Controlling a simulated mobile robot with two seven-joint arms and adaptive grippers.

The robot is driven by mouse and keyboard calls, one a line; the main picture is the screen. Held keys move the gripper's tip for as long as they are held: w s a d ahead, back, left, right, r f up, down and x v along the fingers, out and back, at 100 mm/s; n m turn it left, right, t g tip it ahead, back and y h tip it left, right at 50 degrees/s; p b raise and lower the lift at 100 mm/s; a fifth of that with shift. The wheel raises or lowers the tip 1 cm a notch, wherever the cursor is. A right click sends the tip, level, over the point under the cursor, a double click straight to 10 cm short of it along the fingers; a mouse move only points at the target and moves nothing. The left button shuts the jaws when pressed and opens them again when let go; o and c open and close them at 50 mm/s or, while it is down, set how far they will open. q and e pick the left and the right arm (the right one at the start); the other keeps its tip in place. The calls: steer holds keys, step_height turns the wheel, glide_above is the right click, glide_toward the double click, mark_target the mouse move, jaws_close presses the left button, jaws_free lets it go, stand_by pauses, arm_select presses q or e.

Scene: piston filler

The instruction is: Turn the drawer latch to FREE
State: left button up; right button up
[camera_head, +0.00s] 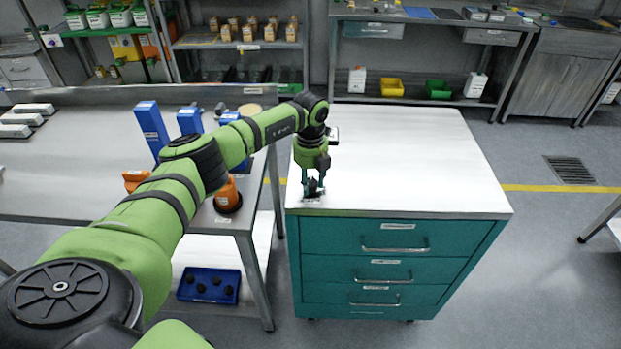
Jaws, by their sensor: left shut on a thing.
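A teal drawer cabinet (383,238) with a white top stands right of the workbench, its visible drawers shut. My left gripper (313,189) points down at the near left corner of the cabinet top. It is shut on a small dark piece there, which I take to be the drawer latch (313,194). The fingers cover most of it, so its turned position cannot be read. A small label lies at its foot, too small to read. My right gripper is not in view.
The grey workbench (80,180) at left carries blue stands (152,130) and orange-and-black parts (228,196). A blue tray (209,285) with dark pieces sits on its lower shelf. Shelving lines the back.

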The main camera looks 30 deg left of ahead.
mark_target(311, 183)
arm_select(q)
steer(key=shift+n, duration=0.9)
steer(key=shift+f, duration=0.1)
steer(key=o, duration=1.1)
steer(key=shift+o, duration=0.2)
step_height(311, 183, up, 12)
